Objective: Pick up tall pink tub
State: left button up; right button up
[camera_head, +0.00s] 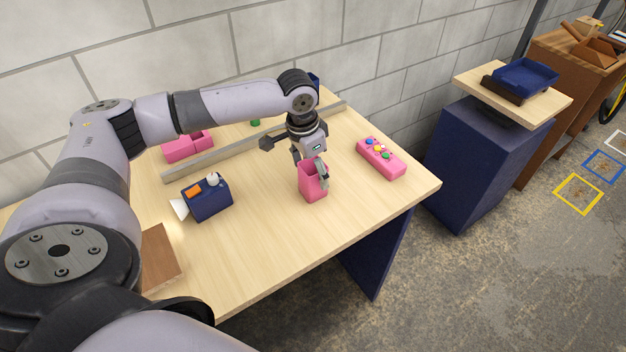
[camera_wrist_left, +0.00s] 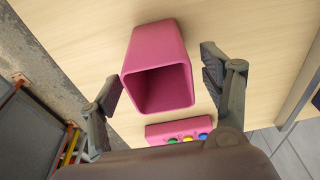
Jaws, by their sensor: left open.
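The tall pink tub (camera_head: 311,187) stands upright on the light wooden table, near its right end. It is hollow with an open square top, which shows in the left wrist view (camera_wrist_left: 158,52). My left gripper (camera_head: 318,172) is above and around the tub's upper part. In the left wrist view my left gripper (camera_wrist_left: 160,85) is open, with one finger on each side of the tub. Gaps show between both fingers and the tub walls there. My right gripper is not in view.
A pink box with coloured buttons (camera_head: 381,158) lies right of the tub. A blue device (camera_head: 207,200) stands to the left. A grey rail (camera_head: 225,152) and a pink open box (camera_head: 180,149) lie behind. A blue tray (camera_head: 527,76) sits on a separate stand. The table front is clear.

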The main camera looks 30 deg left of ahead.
pick_arm(q)
jog(key=f, duration=0.3)
jog(key=f+p, duration=0.1)
jog(key=shift+w+d+f, duration=0.1)
jog(key=shift+w+f, duration=0.2)
jog(key=shift+f, duration=0.2)
jog(key=shift+c, duration=0.4)
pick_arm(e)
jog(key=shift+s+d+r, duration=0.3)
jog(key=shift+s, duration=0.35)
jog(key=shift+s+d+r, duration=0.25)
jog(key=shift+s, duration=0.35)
pick_arm(q)
jog(key=c, duration=1.1)
jog(key=shift+c, duration=0.2)
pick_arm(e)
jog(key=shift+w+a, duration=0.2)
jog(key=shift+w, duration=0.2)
pick_arm(q)
jog(key=shift+r, duration=0.15)
